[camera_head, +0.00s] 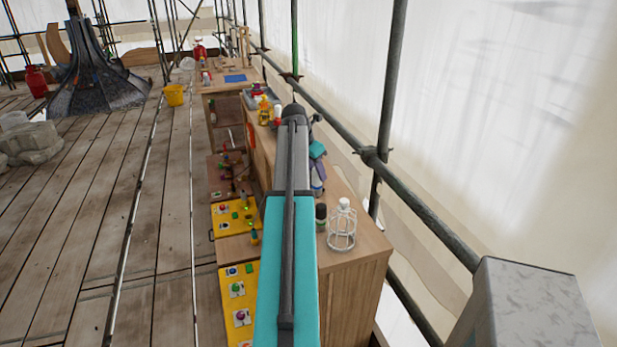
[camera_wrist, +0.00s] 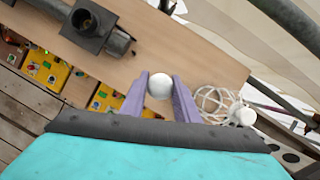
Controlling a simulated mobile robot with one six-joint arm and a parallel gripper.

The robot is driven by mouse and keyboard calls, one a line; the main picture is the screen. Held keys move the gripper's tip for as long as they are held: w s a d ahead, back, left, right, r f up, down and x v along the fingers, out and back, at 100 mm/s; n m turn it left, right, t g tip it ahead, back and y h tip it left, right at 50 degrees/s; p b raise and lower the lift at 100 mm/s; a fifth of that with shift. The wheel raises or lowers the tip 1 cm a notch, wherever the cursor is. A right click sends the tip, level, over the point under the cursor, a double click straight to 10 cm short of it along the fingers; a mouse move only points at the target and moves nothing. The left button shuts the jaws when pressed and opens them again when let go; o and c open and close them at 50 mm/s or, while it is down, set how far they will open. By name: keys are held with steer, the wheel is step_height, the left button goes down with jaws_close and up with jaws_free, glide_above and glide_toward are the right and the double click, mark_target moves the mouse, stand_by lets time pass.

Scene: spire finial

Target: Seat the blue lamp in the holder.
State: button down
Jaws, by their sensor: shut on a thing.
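My gripper (camera_wrist: 160,84) has its two purple fingers closed on a rounded white thing (camera_wrist: 160,86). It looks like the end of a lamp, but no blue shows on it, so I cannot tell whether it is the blue lamp. It appears to be above the wooden bench (camera_wrist: 200,60). In the head view my arm hides most of the gripper and what it holds. A dark grey block with a round opening (camera_wrist: 90,24) and a pipe-like part shows at the wrist view's upper left. I cannot tell whether this is the holder.
A white wire cage (camera_head: 341,230) stands at the bench's near end, beside a dark bottle (camera_head: 321,217). It also shows right of my gripper in the wrist view (camera_wrist: 215,100). Yellow boards (camera_head: 240,300) with coloured parts lie left of the bench. Scaffold poles (camera_head: 420,205) run along its right.

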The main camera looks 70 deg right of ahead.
steer(key=w+a+f, duration=0.3)
steer(key=w+a, duration=0.7)
steer(key=w, duration=0.1)
steer(key=w+a+f, duration=0.3)
steer(key=w+a, duration=0.7)
steer(key=a, duration=0.1)
steer(key=w+a+f, duration=0.4)
steer(key=w+a, duration=0.6)
steer(key=w, duration=0.1)
steer(key=w+a+f, duration=0.2)
steer(key=a, duration=0.6)
steer(key=w+a+f+m, duration=0.1)
steer(key=w+a, duration=0.2)
steer(key=a, duration=0.5)
steer(key=w+a+f, duration=0.2)
steer(key=a, duration=0.6)
steer(key=s+a+f, duration=0.1)
steer(key=a, duration=0.9)
steer(key=s+a+f, duration=0.1)
steer(key=a+f, duration=0.1)
steer(key=a, duration=0.8)
steer(key=shift+a+m+g, duration=0.15)
steer(key=shift+m+g, duration=0.15)
steer(key=shift+a, duration=0.1)
steer(key=shift+s+a, duration=0.1)
steer(key=shift+a, duration=0.5)
